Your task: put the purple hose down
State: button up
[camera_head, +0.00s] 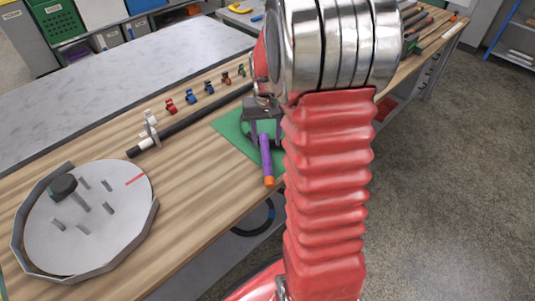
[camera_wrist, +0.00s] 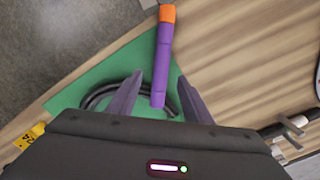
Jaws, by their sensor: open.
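The purple hose (camera_head: 265,152), a short purple piece with an orange tip, shows below my gripper (camera_head: 262,137) over the green mat. In the wrist view the purple hose (camera_wrist: 161,65) runs between the two fingers of my gripper (camera_wrist: 160,76), with its orange end pointing away from me. The fingers are apart, with a gap on each side of the hose. The green mat (camera_wrist: 82,85) lies under it on the wooden bench. I cannot tell whether the whole hose rests on the mat. My arm hides the area right of it in the head view.
A dark curved hose (camera_wrist: 97,95) lies on the mat. A round grey tray (camera_head: 90,240) with upright pegs is at the left of the bench (camera_head: 190,215). A black rod (camera_head: 190,122) and several small coloured clips (camera_head: 190,97) are behind. Bare wood lies between tray and mat.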

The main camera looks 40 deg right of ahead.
aim_at(266, 151)
jog(key=shift+s+a+f, duration=0.1)
jog(key=shift+f, duration=1.2)
jog(key=shift+a+f, duration=0.1)
jog(key=shift+f, duration=1.2)
grip_shut()
jog(key=shift+r, duration=0.1)
notch_tip(266, 151, up, 10)
